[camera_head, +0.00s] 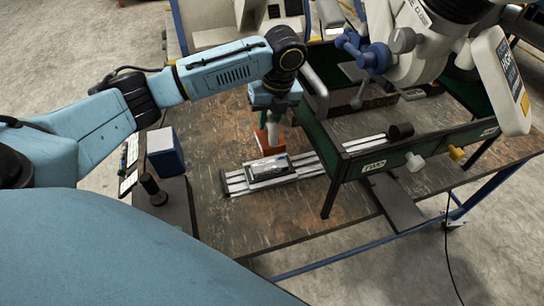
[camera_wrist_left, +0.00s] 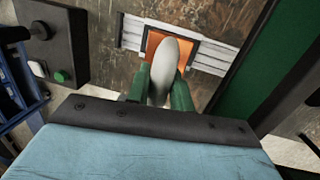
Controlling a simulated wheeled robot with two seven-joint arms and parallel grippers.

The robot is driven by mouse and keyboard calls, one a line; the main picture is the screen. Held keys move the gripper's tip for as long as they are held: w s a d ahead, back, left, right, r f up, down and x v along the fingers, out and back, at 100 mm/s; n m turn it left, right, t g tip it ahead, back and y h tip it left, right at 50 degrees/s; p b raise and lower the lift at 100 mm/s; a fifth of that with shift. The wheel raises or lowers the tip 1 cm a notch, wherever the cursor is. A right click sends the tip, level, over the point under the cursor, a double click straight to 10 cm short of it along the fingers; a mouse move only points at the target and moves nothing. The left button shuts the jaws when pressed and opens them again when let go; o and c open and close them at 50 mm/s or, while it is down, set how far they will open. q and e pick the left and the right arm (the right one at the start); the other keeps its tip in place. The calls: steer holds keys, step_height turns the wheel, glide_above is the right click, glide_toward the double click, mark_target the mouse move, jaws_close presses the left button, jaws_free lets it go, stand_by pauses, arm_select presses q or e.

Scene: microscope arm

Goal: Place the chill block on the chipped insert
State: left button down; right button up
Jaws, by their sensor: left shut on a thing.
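The chill block, an orange-brown block (camera_head: 268,141) with a pale grey rounded grip on top, hangs under my left gripper (camera_head: 268,118). In the left wrist view the green fingers of the left gripper (camera_wrist_left: 160,88) are shut on that grip, with the orange block (camera_wrist_left: 187,55) beyond it. The insert (camera_head: 268,167), a small dark grey plate in a bright frame, lies on the silver slotted rail (camera_head: 235,183), just in front of and below the block. In the left wrist view the block hides the middle of the rail (camera_wrist_left: 131,33). My right gripper is not in view.
A green-walled bench frame (camera_head: 332,165) labelled TWO stands right of the rail. The microscope head (camera_head: 425,45) hangs at the upper right. A blue box (camera_head: 165,152) and a black knob (camera_head: 150,185) are at the left. Bare worn tabletop lies in front of the rail.

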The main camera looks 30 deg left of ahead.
arm_select(q)
steer(key=shift+w+f, duration=0.1)
steer(key=shift+f, duration=4.7)
steer(key=shift+f, duration=0.15)
steer(key=c, duration=1.2)
jaws_free()
steer(key=shift+f, duration=0.1)
steer(key=shift+c, duration=0.2)
steer(key=r, duration=0.4)
steer(key=d+r, duration=0.1)
steer(key=r, duration=0.3)
steer(key=d+r, duration=0.1)
steer(key=r, duration=0.3)
steer(key=shift+w, duration=0.15)
